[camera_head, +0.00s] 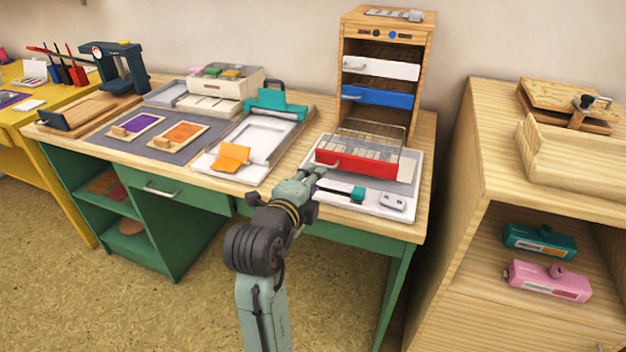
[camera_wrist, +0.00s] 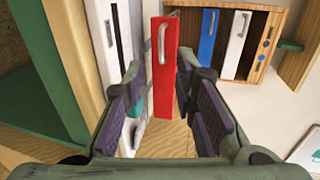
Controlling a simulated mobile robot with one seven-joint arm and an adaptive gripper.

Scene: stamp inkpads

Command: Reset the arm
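My arm reaches up from the bottom of the head view. My gripper (camera_head: 312,173) is over the front of the desk, close to the left end of the red-fronted drawer (camera_head: 356,164). In the wrist view my gripper (camera_wrist: 160,88) is open, with a clear gap between its dark-padded fingers. The red drawer front (camera_wrist: 166,70) and its pale handle show beyond the fingertips, and nothing is visibly held. I cannot tell whether a finger touches the drawer.
The wooden cabinet (camera_head: 387,45) holds white and blue drawers. The pale tray (camera_head: 408,208) lies under the red drawer. The green-legged desk (camera_head: 318,110) carries inkpads (camera_head: 178,134) and an orange piece (camera_head: 231,157). A wooden shelf unit (camera_head: 490,140) stands right; open floor lies in front.

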